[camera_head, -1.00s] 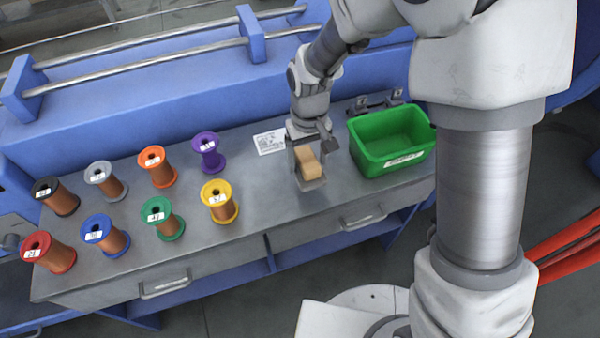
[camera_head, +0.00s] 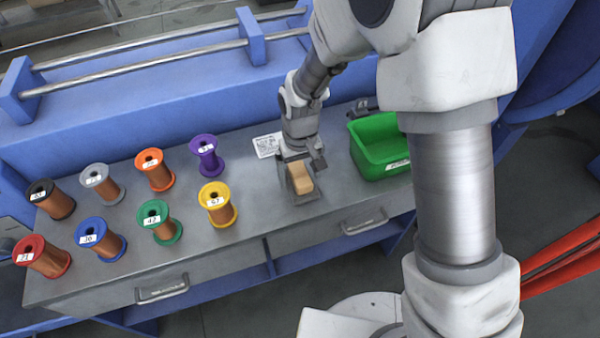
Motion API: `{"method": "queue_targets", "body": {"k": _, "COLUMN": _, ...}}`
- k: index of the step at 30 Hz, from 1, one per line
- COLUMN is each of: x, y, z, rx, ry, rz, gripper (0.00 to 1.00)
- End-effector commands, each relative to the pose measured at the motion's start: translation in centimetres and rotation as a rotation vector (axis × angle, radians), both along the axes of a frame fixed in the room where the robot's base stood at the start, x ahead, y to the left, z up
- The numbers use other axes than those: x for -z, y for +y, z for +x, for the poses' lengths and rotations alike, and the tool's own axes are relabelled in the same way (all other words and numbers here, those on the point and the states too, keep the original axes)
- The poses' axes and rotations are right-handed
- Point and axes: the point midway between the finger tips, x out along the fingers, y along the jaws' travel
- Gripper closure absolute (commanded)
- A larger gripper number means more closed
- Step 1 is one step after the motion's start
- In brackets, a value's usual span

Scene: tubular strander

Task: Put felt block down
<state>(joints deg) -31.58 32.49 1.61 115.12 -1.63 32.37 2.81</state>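The felt block (camera_head: 300,178) is a small tan block over a grey plate or holder (camera_head: 303,198) on the bench, left of the green bin. My gripper (camera_head: 300,168) points down at the block, with its fingers around or right beside it. The block's upper part is hidden by the gripper. The picture is too small to tell whether the fingers still press on the block, or whether the block rests on the plate.
Several labelled wire spools stand on the grey bench (camera_head: 250,245) to the left; the yellow spool (camera_head: 217,205) is nearest. The green bin (camera_head: 380,150) stands close on the right, partly behind my arm. A white paper label (camera_head: 267,146) lies behind the gripper.

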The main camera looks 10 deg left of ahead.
Motion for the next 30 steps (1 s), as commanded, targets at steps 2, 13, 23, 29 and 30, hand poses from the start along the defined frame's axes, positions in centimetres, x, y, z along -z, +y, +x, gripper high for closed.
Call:
{"method": "queue_targets", "body": {"k": 2, "x": 0.0, "y": 0.0, "z": 0.0, "rx": 0.000, "ry": 0.000, "rz": 0.000, "gripper": 0.00}}
{"method": "queue_targets", "body": {"k": 13, "x": -1.8, "y": 0.0, "z": 0.1, "rx": 0.000, "ry": -0.003, "rz": 0.002, "gripper": 0.00}}
{"method": "queue_targets", "body": {"k": 23, "x": -8.9, "y": 0.0, "z": 0.1, "rx": 0.001, "ry": -0.004, "rz": 0.003, "gripper": 0.00}}
{"method": "queue_targets", "body": {"k": 29, "x": -11.6, "y": 0.0, "z": 0.0, "rx": 0.000, "ry": -0.002, "rz": 0.001, "gripper": 0.00}}
{"method": "queue_targets", "body": {"k": 30, "x": -11.9, "y": 0.0, "z": 0.0, "rx": 0.000, "ry": -0.002, "rz": 0.001, "gripper": 0.00}}
